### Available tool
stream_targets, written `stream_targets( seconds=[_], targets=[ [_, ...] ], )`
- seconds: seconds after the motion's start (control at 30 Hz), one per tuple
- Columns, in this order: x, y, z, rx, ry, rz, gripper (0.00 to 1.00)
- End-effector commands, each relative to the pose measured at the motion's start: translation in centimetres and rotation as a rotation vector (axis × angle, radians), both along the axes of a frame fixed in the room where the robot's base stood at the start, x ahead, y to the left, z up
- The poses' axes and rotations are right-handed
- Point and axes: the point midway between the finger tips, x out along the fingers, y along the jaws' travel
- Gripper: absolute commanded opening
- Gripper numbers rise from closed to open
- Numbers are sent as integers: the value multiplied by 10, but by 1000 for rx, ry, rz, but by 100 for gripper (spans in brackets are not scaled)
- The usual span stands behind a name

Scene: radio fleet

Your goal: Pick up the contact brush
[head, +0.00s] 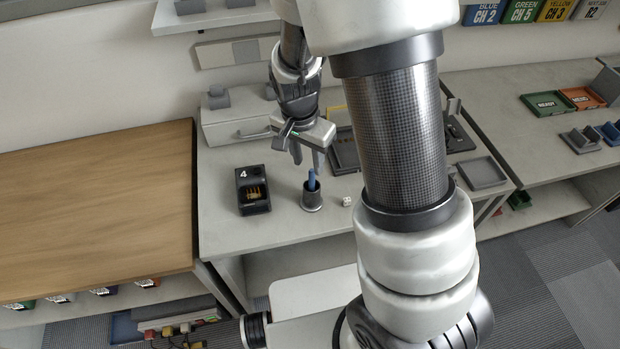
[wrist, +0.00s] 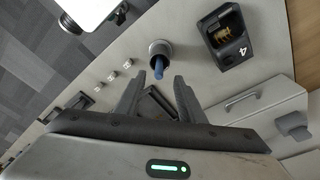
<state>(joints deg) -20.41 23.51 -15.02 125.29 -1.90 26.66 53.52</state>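The contact brush (head: 312,179) shows as a blue handle standing up out of a small dark grey cup (head: 312,200) on the grey worktop. In the wrist view the blue brush (wrist: 160,70) leans out of the cup (wrist: 159,48), just beyond my fingertips. My gripper (head: 308,158) is above and slightly behind the brush, pointing down. In the wrist view its two fingers (wrist: 158,84) are spread apart with nothing between them. The brush's lower end is hidden in the cup.
A black charger marked 4 (head: 253,191) stands left of the cup. A small white cube (head: 347,201) lies to its right. A grey drawer box (head: 238,124) stands behind. A grey tray (head: 481,173) is at the right. The wooden top (head: 95,205) at left is bare.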

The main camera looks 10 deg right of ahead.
Motion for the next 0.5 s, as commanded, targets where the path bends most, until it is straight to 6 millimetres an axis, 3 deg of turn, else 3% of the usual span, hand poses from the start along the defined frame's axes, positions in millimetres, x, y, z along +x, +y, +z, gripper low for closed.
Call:
stream_targets(
  seconds=[0.1,0.33,0.5],
  targets=[
    [1,-2,-15,0,1,-1,36],
    [4,-5,-30,0,2,-2,36],
    [8,-12,-56,0,3,-2,36]
  ],
)
